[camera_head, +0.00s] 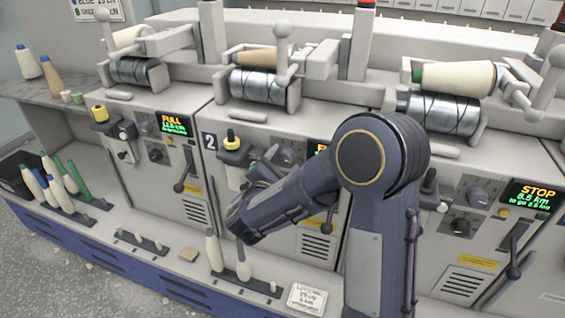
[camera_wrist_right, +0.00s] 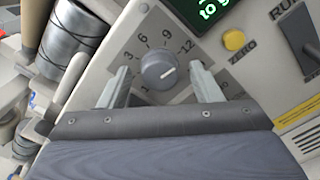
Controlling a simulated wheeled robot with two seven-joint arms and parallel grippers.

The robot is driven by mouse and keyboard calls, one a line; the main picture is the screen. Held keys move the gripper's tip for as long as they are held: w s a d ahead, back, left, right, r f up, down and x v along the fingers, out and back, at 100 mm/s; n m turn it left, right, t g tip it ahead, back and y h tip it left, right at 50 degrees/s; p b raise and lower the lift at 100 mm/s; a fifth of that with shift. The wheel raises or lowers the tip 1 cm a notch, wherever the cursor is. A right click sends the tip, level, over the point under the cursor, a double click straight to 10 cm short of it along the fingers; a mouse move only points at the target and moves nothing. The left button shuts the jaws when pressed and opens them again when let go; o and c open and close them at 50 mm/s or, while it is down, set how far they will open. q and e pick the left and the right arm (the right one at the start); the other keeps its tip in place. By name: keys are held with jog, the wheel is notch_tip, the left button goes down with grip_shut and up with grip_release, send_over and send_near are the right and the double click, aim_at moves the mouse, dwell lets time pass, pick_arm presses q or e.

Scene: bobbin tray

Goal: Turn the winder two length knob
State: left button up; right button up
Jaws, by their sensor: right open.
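The winder two length knob (camera_wrist_right: 158,70) is a round grey knob on a numbered dial in the right wrist view. Its white pointer line slants up to the right. My right gripper (camera_wrist_right: 160,68) is open, with one finger on each side of the knob in the picture. I cannot tell whether the fingers touch it or how far they stand off. In the head view my right arm reaches across to winder two, beside its number 2 plate (camera_head: 209,141). My forearm partly hides the panel and its display. My left gripper is out of view.
In the right wrist view a yellow ZERO button (camera_wrist_right: 234,41) and a green-lit display (camera_wrist_right: 205,8) lie right of the knob. A wound drum (camera_wrist_right: 73,40) is at the left. In the head view, bobbins stand on the ledge below, near my wrist.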

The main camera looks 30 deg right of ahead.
jog(key=c, duration=1)
